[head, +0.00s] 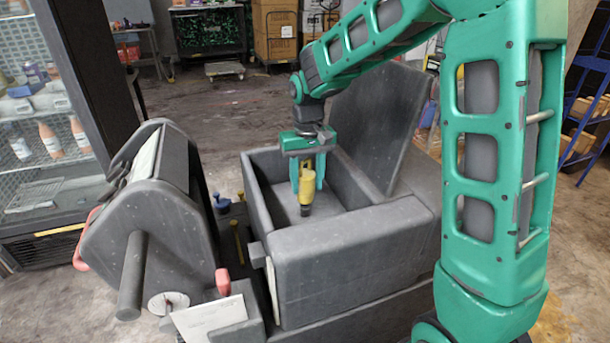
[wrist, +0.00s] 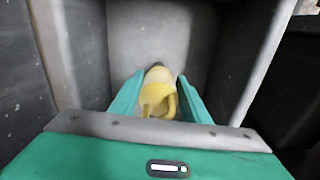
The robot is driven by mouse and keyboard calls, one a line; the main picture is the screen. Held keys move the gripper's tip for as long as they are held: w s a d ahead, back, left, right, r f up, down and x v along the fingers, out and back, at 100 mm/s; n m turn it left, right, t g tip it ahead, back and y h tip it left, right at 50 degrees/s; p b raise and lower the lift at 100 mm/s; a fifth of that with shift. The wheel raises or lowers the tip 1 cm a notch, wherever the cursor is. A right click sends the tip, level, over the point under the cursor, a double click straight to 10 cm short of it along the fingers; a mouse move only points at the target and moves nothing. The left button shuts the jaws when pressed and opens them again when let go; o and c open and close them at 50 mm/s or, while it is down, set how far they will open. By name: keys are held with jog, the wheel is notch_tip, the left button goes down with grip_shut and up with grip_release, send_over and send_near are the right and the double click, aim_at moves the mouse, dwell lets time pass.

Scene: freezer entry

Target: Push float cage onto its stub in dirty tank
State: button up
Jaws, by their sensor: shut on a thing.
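The float cage (head: 296,189) is a yellow piece with a dark lower end, upright in the head view. My gripper (head: 307,182) is green and points down into the open grey tank (head: 348,237), with its fingers closed on the cage's sides. In the wrist view the yellow cage (wrist: 158,90) sits between the two green fingertips (wrist: 158,97). The tank's inner walls surround it. I cannot make out the stub, nor whether the cage's lower end touches anything.
A raised grey lid (head: 385,115) stands at the tank's back right. A grey machine with a cylinder (head: 133,275) stands to the left, with a white paper card (head: 210,318) in front. A glass-front cabinet (head: 45,130) is at far left. Blue shelving (head: 590,100) is at right.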

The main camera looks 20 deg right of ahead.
aim_at(307, 193)
jog(key=shift+f, duration=0.85)
jog(key=shift+f, duration=1.85)
dwell(1.2)
jog(key=shift+r, duration=0.15)
jog(key=shift+s+r, duration=0.1)
jog(key=shift+r, duration=1.4)
jog(key=shift+f, duration=1.5)
dwell(0.9)
